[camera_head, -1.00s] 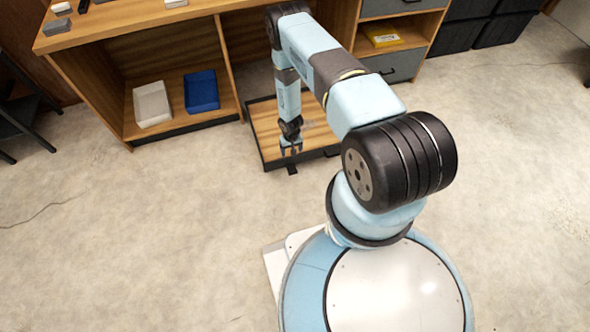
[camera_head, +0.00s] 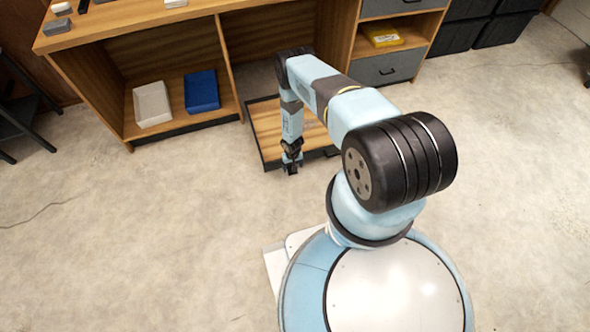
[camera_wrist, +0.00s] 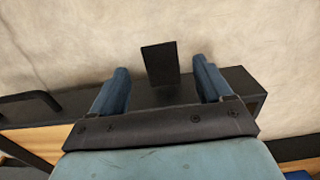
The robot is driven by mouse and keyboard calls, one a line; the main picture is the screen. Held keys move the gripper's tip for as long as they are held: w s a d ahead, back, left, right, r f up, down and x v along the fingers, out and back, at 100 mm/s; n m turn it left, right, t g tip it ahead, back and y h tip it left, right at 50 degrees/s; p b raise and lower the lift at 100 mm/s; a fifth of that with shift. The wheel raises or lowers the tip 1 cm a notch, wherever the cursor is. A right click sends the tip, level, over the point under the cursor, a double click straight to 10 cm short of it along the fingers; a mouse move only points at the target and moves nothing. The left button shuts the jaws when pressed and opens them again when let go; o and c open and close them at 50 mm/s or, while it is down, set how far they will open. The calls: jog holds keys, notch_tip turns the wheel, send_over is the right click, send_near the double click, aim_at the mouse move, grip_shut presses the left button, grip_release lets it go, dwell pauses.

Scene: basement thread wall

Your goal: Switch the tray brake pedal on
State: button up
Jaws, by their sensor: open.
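The brake pedal is the small black flat plate (camera_wrist: 160,63) that sticks out from the black front edge of the tray (camera_wrist: 238,88) in the wrist view. In the head view the wooden tray with its dark rim (camera_head: 256,142) sits low, out in front of the bench. My gripper (camera_head: 291,167) points down at the tray's front edge and covers most of the pedal there. In the wrist view my gripper (camera_wrist: 160,82) is open, with one blue finger on each side of the pedal. I cannot tell whether the fingers touch it, or how far the pedal is tilted.
A black handle (camera_wrist: 28,103) stands on the tray front at left in the wrist view. A white bin (camera_head: 152,104) and a blue bin (camera_head: 202,91) sit on the bench's lower shelf (camera_head: 172,124). A drawer unit (camera_head: 390,68) stands at right. The floor in front is clear.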

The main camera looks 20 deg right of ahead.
jog(key=shift+f, duration=2.05)
jog(key=shift+c, duration=0.4)
